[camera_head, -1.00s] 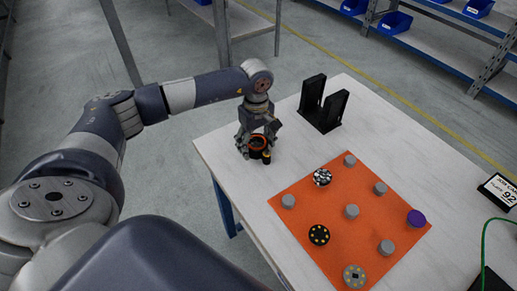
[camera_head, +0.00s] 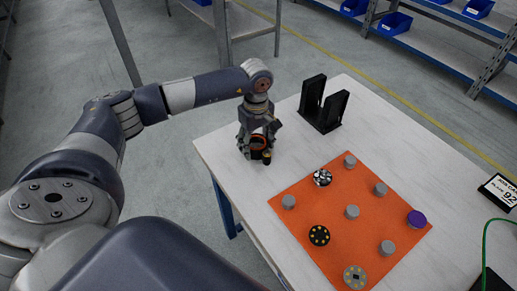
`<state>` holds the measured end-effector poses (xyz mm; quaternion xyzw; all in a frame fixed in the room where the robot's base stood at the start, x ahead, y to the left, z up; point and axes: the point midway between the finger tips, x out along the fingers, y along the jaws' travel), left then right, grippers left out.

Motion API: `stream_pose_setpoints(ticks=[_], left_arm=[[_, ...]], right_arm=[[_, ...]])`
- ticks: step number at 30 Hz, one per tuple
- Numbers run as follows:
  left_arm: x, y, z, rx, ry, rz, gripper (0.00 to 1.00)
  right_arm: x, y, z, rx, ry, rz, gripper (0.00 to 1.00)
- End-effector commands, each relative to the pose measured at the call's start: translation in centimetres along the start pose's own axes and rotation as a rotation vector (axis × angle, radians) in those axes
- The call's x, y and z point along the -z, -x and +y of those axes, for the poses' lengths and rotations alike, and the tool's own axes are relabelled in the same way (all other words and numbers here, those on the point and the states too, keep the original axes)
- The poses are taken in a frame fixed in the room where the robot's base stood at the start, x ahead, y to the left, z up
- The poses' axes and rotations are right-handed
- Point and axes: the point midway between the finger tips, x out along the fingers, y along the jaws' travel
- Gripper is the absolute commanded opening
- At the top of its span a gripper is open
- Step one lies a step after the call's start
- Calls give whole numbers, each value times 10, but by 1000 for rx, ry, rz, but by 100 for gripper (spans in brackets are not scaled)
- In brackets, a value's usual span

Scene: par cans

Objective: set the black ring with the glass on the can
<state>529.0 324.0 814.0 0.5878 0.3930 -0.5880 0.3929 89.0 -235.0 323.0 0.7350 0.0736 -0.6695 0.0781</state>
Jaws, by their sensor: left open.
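My left gripper (camera_head: 257,146) points down at the left back part of the white table, low over a black can (camera_head: 266,157) with an orange-red rim. Its fingers are open around the can's upper part; whether they touch it I cannot tell. A black ring, or a disc with yellow dots (camera_head: 319,235), lies on the orange mat (camera_head: 300,199) at the front left; I cannot tell whether it holds a glass. My right gripper is not in view.
Several grey cylinders (camera_head: 352,211), a black-and-white disc (camera_head: 322,177), a grey disc with yellow dots (camera_head: 355,277) and a purple-topped piece (camera_head: 416,219) stand on the mat. A black upright holder (camera_head: 322,108) stands behind. A sign (camera_head: 499,190) is at the right. Bare white table (camera_head: 240,185) lies left of the mat.

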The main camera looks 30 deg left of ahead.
Motion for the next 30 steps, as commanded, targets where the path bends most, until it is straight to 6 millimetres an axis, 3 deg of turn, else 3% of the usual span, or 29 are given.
stream_pose_setpoints(ticks=[2,5,19,30], left_arm=[[0,0,0,0,0,0,59],[0,0,0,0,0,0,36],[0,2,0,-2,0,0,36],[0,20,1,-3,0,0,36]], right_arm=[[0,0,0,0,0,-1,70],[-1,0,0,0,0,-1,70],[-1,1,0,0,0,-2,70],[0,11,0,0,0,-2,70]])
